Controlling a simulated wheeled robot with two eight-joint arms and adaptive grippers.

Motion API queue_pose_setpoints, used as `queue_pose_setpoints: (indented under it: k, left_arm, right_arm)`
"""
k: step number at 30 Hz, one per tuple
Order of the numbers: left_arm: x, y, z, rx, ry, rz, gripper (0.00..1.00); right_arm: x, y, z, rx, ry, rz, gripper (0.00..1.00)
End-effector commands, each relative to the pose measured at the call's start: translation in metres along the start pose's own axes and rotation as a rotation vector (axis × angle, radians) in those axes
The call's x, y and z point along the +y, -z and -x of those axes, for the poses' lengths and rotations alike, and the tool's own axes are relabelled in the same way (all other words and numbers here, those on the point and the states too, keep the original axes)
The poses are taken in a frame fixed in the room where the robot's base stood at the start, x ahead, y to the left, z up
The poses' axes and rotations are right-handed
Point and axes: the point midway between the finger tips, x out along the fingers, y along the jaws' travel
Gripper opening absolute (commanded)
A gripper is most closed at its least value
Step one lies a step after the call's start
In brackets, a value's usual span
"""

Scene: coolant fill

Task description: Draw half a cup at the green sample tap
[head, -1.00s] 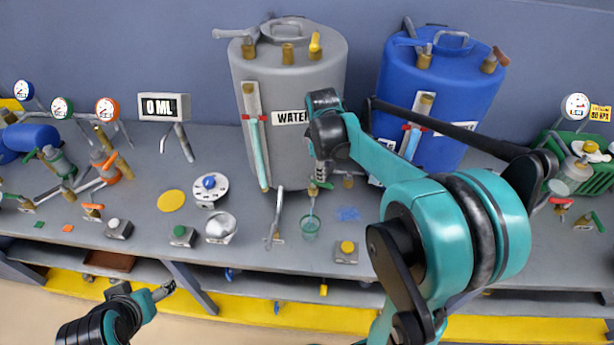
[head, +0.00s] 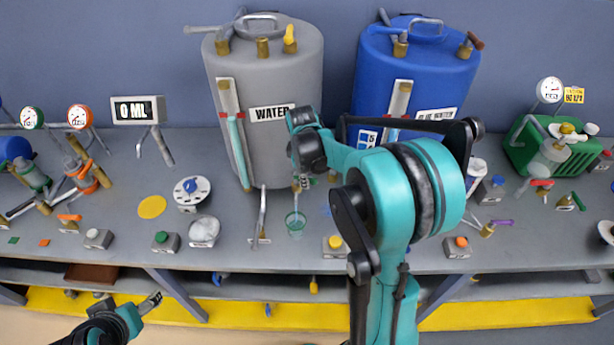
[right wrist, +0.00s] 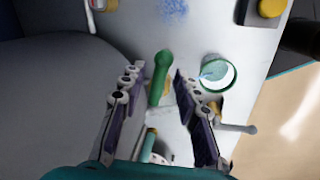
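My right gripper (head: 301,178) is in front of the grey water tank (head: 262,150), pointing down over the tap there. In the right wrist view, its fingers (right wrist: 156,88) stand apart on either side of the green tap handle (right wrist: 160,78), with visible gaps. In the head view the gripper mostly hides this tap. The clear green-tinted cup (head: 296,224) stands upright on the bench just below the tap. A pale streak reaches down into it; the cup also shows in the right wrist view (right wrist: 219,73). My left gripper (head: 152,302) is low at the left, away from the bench top.
A display (head: 138,110) reads 0 ML. A blue tank (head: 425,75) stands right of the grey one. A grey lever (head: 262,215) is just left of the cup, and a yellow-button box (head: 335,246) is to its right. Other valves and gauges line the bench.

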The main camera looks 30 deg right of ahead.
Motion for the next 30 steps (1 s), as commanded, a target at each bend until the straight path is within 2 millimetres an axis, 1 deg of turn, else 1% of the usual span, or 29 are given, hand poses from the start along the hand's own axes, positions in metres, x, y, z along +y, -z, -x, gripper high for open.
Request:
queue_pose_setpoints:
  k: [1,2,3,10,15,19,27,28,29,30]
  left_arm:
    - [0.0,0.0,0.0,0.0,0.0,0.0,0.72]
    - [0.0,0.0,0.0,0.0,0.0,0.0,0.72]
    - [0.0,0.0,0.0,0.0,0.0,0.0,0.72]
    - [0.0,0.0003,0.0004,0.0,0.0,0.0,0.72]
    - [0.0,0.0014,0.002,0.0,0.0,0.0,0.72]
    - [0.0,0.0017,0.0023,0.0,0.0,0.0,0.72]
    - [0.0,0.0016,0.0022,0.0,0.0,0.0,0.72]
    - [0.0,0.0016,0.0022,0.0,0.0,0.0,0.72]
    - [0.0,0.0016,0.0022,0.0,0.0,0.0,0.72]
    - [0.0,0.0016,0.0022,0.0,0.0,0.0,0.72]
  right_arm:
    - [0.0,0.0,0.0001,0.0,0.0,0.0,0.13]
    - [-0.0001,0.0001,0.0001,0.0,0.0,0.0,0.05]
    - [-0.0001,0.0001,0.0002,0.0,0.0,0.0,0.0]
    - [0.0011,-0.0003,0.0001,0.005,0.0,0.024,0.0]
    - [0.0059,-0.0003,-0.0006,0.032,0.001,0.157,0.0]
    - [0.008,0.0001,-0.0012,0.046,0.0,0.223,0.0]
    - [0.0082,0.0003,-0.0014,0.047,-0.001,0.232,0.0]
    - [0.0083,0.0003,-0.0014,0.047,-0.001,0.232,0.18]
    - [0.0083,0.0003,-0.0013,0.047,-0.001,0.231,0.26]
    - [0.0083,0.0003,-0.0013,0.047,-0.001,0.231,0.37]
